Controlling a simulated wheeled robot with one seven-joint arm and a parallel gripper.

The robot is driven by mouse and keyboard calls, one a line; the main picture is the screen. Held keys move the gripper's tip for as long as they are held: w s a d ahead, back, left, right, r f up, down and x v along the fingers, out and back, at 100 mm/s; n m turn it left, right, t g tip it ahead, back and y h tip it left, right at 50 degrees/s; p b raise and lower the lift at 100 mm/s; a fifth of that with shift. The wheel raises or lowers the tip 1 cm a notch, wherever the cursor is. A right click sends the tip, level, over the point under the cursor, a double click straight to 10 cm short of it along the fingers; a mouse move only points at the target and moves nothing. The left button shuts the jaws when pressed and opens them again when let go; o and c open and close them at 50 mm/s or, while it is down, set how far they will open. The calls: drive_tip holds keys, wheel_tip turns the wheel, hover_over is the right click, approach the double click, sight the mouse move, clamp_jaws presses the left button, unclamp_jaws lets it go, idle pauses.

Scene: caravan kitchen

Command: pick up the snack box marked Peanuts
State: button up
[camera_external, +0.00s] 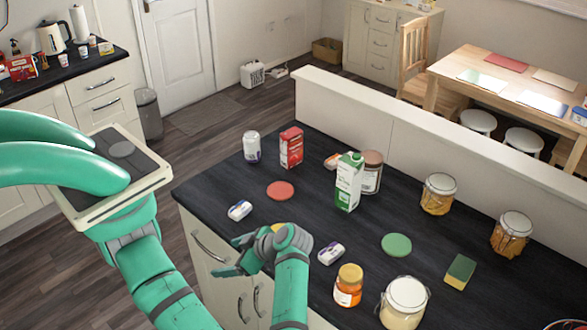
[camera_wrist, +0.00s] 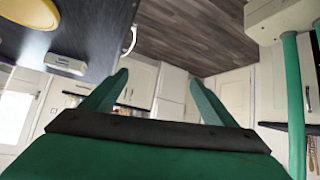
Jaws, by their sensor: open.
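A red box (camera_external: 291,148) with white markings stands upright near the far left part of the dark island counter. Its print is too small to read, so I cannot tell whether it says Peanuts. Another red box (camera_external: 21,68) is on the counter at the far left; its label is also unreadable. My gripper (camera_external: 229,257) is at the island's front left edge, nearer the camera than the red box and well apart from it. In the wrist view, my gripper (camera_wrist: 158,80) has its two fingers spread with nothing between them. No red box shows there.
The island counter (camera_external: 330,225) holds a green-and-white carton (camera_external: 348,182), a white jar (camera_external: 252,147), several glass jars, small white packs (camera_external: 239,210), a red disc (camera_external: 280,190) and a green disc (camera_external: 396,244). A raised ledge (camera_external: 400,145) runs behind. Dark floor lies left.

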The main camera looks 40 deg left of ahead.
sight(243, 210)
drive_tip(key=w+r+m+t+y, duration=0.1)
drive_tip(key=w, duration=0.4)
drive_tip(key=w+a+r+m+t+y, duration=0.1)
drive_tip(key=w, duration=0.4)
drive_tip(key=w+a+r+m+y, duration=0.1)
drive_tip(key=w+m, duration=0.1)
drive_tip(key=w, duration=0.3)
drive_tip(key=shift+w+a+t, duration=0.1)
drive_tip(key=shift+w+t, duration=0.1)
drive_tip(key=shift+t, duration=0.2)
drive_tip(key=shift+w+a, duration=0.15)
drive_tip(key=x, duration=1)
drive_tip(key=shift+a+r, duration=0.1)
drive_tip(key=shift+a, duration=0.25)
drive_tip(key=c, duration=1.1)
